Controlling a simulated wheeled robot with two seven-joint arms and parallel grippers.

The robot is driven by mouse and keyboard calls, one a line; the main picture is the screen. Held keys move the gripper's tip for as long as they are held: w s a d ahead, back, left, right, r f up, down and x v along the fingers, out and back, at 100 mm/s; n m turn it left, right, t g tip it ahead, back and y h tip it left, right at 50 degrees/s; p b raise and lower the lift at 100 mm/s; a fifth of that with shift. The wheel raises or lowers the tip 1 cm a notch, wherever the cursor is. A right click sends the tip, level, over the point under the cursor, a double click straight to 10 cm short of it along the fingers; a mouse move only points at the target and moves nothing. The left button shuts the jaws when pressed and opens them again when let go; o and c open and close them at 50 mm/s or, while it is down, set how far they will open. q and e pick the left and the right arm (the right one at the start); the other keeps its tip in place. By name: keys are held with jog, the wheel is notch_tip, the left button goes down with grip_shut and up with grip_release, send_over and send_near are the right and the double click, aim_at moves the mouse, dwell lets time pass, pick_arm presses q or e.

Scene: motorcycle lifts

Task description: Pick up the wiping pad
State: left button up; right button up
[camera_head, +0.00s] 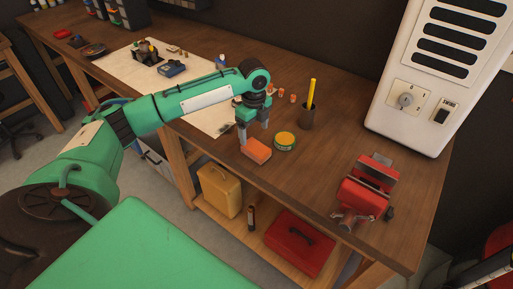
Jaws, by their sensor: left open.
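The wiping pad appears to be the orange block (257,153) with a lighter underside. It lies on the wooden workbench (320,155) near the front edge. My left arm reaches in from the left over the bench. My left gripper (253,132) points down with its fingers apart, just behind and above the orange block. Its jaws are empty, and I cannot tell whether a fingertip touches the block. My right gripper is not in view.
A dark cup (307,117) with a yellow stick stands behind. A red vise (364,190) is at the right. A white mat (150,62) with parts lies at the left. A white machine (440,75) stands at the back right.

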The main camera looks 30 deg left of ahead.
aim_at(256, 147)
pick_arm(q)
jog(key=f, duration=0.2)
jog(key=shift+w+f, duration=0.3)
jog(key=shift+s+d+f+p, duration=0.1)
jog(key=shift+s+f+p, duration=0.05)
jog(key=shift+f+p, duration=0.3)
notch_tip(256, 147, down, 4)
jog(key=shift+d+r+p, duration=0.15)
jog(key=shift+r+p, duration=0.05)
jog(key=shift+p, duration=0.65)
jog(key=shift+f, duration=0.6)
jog(key=c, duration=1)
jog(key=shift+c, duration=0.3)
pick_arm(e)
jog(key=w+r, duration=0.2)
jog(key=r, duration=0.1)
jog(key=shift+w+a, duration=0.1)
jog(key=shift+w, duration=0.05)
pick_arm(q)
jog(key=shift+r, duration=0.15)
